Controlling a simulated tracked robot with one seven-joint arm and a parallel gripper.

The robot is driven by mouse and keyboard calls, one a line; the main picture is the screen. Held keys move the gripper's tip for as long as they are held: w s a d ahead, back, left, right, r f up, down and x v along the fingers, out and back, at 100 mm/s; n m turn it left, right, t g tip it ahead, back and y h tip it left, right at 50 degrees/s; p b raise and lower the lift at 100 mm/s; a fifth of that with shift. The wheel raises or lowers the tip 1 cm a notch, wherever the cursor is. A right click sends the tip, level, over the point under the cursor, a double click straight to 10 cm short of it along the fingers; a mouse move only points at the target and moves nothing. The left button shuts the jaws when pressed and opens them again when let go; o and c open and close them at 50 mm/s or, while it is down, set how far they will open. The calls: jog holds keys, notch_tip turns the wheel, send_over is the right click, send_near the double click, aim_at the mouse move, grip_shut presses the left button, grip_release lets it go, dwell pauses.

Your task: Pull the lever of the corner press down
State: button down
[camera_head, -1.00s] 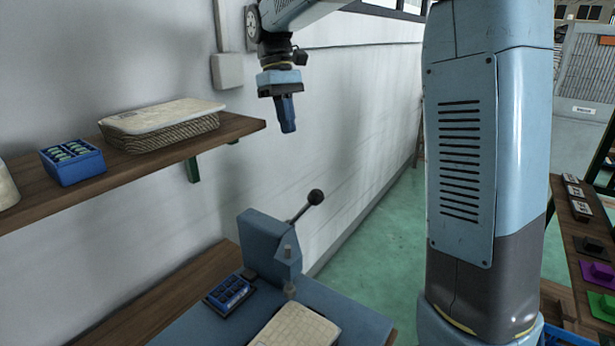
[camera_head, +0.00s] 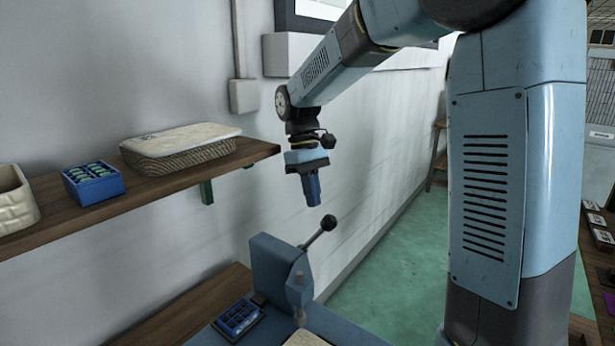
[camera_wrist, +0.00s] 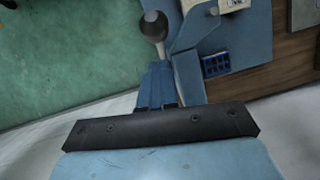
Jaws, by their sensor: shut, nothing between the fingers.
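The corner press (camera_head: 277,272) is a blue block on a blue bench, seen low in the middle of the head view. Its lever (camera_head: 317,238) slants up to the right and ends in a dark round knob (camera_head: 329,222). My gripper (camera_head: 313,203) points down just above and left of the knob in the head view, shut and empty. In the wrist view the shut fingers (camera_wrist: 158,66) lie close below the knob (camera_wrist: 154,25) in the picture. I cannot tell whether they touch; the head view shows a gap. The press (camera_wrist: 196,38) shows right of the knob.
A wooden shelf (camera_head: 190,174) on the left wall holds a wicker basket (camera_head: 180,154), a blue box (camera_head: 92,183) and a cream container (camera_head: 14,200). A blue tray (camera_head: 238,318) lies left of the press. Green floor (camera_head: 395,240) is open to the right.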

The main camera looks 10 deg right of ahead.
jog(key=shift+s+d+f, duration=0.3)
jog(key=shift+s+d, duration=0.05)
jog(key=shift+s, duration=0.15)
jog(key=shift+s+d+f, duration=0.25)
jog(key=shift+s+d, duration=0.1)
jog(key=shift+s, duration=0.15)
